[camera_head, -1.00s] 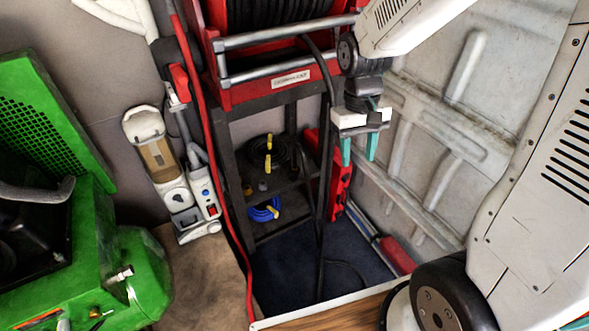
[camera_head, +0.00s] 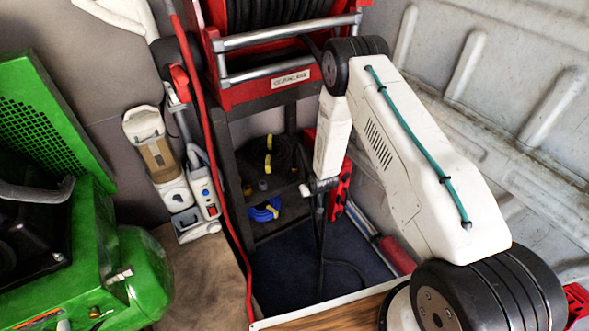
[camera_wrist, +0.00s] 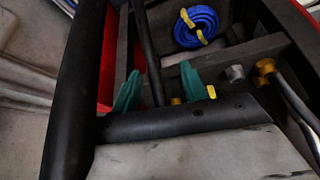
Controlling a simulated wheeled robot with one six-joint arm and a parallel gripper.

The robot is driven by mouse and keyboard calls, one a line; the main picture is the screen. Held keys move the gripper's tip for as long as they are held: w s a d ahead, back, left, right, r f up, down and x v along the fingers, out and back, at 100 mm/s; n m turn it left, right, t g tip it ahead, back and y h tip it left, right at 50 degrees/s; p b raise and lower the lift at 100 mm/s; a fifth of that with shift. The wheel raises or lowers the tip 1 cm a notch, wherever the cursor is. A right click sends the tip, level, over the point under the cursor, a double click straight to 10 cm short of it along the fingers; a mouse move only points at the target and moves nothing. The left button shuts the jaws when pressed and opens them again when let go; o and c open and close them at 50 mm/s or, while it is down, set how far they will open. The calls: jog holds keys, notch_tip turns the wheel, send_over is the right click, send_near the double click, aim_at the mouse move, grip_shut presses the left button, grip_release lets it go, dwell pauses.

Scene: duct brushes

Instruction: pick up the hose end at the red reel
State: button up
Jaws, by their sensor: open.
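The red reel (camera_head: 222,88) stands at the top of the head view, wound with black hose (camera_head: 262,12). A length of the hose (camera_head: 321,255) hangs down to the dark blue floor, where a loop lies. My gripper (camera_wrist: 160,90) shows in the wrist view with two green fingers apart. A dark hose-like length (camera_wrist: 148,45) runs between the fingers; I cannot tell whether it touches them. In the head view my arm hides most of the gripper, which is low beside the hanging hose. The hose's tip is not clear.
A black shelf frame (camera_head: 228,175) under the reel holds a blue coil (camera_head: 264,211) and a black coil. A red case (camera_head: 340,190) stands right of it. A green machine (camera_head: 85,240) is at left, a white vacuum (camera_head: 160,150) beside it. A ribbed wall closes the right.

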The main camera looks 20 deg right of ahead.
notch_tip(320, 180, down, 7)
jog(key=w+t, duration=0.2)
jog(key=t, duration=0.1)
jog(key=t+y, duration=0.2)
jog(key=t, duration=0.7)
send_near(296, 162)
jog(key=w+a, duration=0.1)
jog(key=w, duration=1)
jog(key=shift+a+f, duration=0.2)
jog(key=shift+a, duration=0.05)
grip_shut()
